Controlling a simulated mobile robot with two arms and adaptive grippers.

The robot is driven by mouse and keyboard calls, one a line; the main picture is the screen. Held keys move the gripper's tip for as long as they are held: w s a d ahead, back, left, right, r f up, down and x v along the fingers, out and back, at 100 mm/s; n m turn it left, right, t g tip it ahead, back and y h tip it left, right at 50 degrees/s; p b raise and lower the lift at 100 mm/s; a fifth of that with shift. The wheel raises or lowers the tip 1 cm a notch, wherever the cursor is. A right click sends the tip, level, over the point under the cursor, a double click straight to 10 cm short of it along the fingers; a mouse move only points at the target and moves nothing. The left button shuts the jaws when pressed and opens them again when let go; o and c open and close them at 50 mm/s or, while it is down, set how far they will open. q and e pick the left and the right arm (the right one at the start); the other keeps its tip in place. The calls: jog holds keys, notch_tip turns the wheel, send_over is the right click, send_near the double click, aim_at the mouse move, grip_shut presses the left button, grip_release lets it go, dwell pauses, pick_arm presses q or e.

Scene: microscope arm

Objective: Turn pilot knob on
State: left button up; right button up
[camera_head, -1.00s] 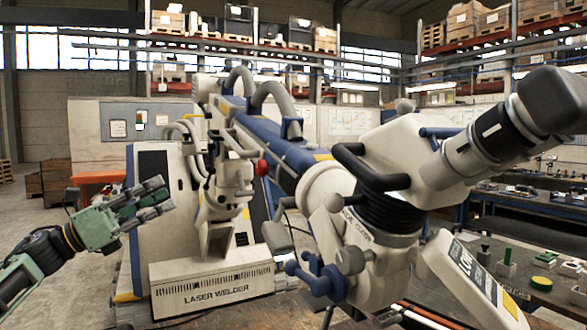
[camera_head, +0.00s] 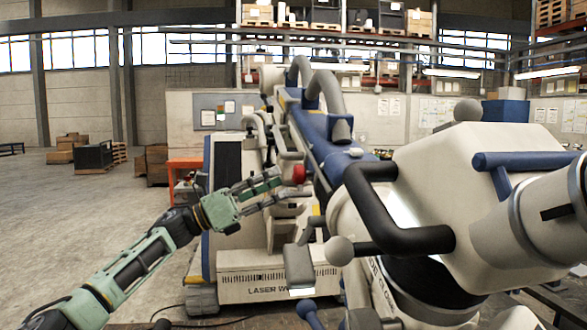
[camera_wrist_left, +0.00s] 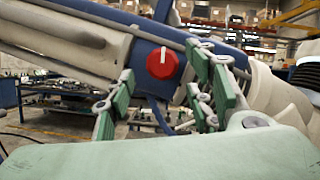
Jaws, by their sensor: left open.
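The red pilot knob (camera_head: 299,174) is on the side of the laser welder's blue and white arm in the head view. In the left wrist view the red knob (camera_wrist_left: 162,62) shows face-on with a white, near-vertical mark, beyond the fingers. My left gripper (camera_head: 281,188) is open, with its fingers pointing right, toward the knob and just short of it in the picture. In the left wrist view its green fingers (camera_wrist_left: 160,105) are spread, with nothing between them. I cannot tell whether any finger touches the knob. My right gripper is not in view.
The microscope head with black handles (camera_head: 410,240) fills the right of the head view. The welder base (camera_head: 262,286) stands below the knob. Boxes (camera_head: 93,157) lie on the floor at the back left, where the floor is open.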

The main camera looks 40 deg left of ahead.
aim_at(293, 176)
pick_arm(q)
jog(key=p+x, duration=0.2)
jog(key=x, duration=0.2)
jog(key=shift+w+r+p, duration=0.15)
jog(key=shift+r+p, duration=0.05)
jog(key=shift+p, duration=0.2)
jog(key=shift+w+d, duration=0.35)
jog(key=shift+w, duration=0.1)
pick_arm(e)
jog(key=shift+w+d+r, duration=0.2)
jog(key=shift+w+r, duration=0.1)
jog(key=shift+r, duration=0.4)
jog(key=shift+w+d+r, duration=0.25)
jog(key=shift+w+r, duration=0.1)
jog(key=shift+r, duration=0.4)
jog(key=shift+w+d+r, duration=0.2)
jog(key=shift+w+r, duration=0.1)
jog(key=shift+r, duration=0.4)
pick_arm(q)
jog(key=shift+c, duration=0.2)
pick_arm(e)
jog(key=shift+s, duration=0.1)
